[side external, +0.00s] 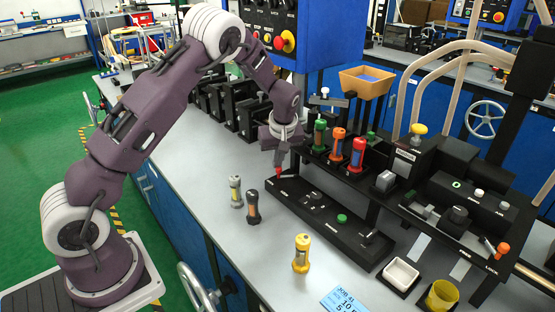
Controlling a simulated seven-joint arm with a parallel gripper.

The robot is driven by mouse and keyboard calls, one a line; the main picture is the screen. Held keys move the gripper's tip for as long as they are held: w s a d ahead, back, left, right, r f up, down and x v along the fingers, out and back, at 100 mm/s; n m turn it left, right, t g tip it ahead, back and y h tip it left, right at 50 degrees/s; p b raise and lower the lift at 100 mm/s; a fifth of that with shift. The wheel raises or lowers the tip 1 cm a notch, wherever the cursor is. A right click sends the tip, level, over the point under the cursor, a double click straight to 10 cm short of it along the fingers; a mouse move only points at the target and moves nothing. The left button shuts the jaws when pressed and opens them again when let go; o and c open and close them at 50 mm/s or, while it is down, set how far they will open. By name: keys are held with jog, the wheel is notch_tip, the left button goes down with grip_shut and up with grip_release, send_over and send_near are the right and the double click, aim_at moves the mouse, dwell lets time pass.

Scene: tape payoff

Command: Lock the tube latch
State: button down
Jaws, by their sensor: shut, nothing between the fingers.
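My gripper (280,169) is shut and empty, pointing down above the far left end of a long low black panel (355,243). A small red tip (281,176) shows right at my fingertips; I cannot tell whether they touch it. The panel also carries dark knobs, a green button (342,218) and a small lever (371,236). On the raised black shelf, a green tube (319,136), an orange tube (338,146) and a red tube (357,155) stand upright. An orange-tipped lever (502,249) sits at the shelf's right end.
A white-capped tube (236,192), a black tube (253,207) and a yellow tube (301,254) stand on the grey table before the panel. A white tray (401,275) and a yellow cup (440,297) are at the front right. The table's left front is clear.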

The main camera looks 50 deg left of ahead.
aim_at(287, 189)
jog(key=shift+s+d, duration=0.1)
jog(key=n, duration=0.1)
jog(key=s+d+n+g, duration=0.1)
jog(key=n, duration=0.1)
jog(key=shift+d+n, duration=0.1)
jog(key=shift+n, duration=0.2)
jog(key=n, duration=0.1)
jog(key=d+n+g, duration=0.1)
jog(key=shift+s+d+n, duration=0.1)
jog(key=shift+s+n, duration=0.1)
jog(key=shift+n, duration=0.2)
jog(key=d+n+g, duration=0.1)
jog(key=n, duration=0.1)
jog(key=shift+s+d+n, duration=0.1)
jog(key=shift+s+n, duration=0.05)
jog(key=shift+n, duration=0.15)
jog(key=d+n, duration=0.1)
jog(key=n+g, duration=0.1)
jog(key=n, duration=0.1)
jog(key=shift+d+n, duration=0.3)
jog(key=shift+d, duration=0.2)
jog(key=shift+w+d, duration=0.2)
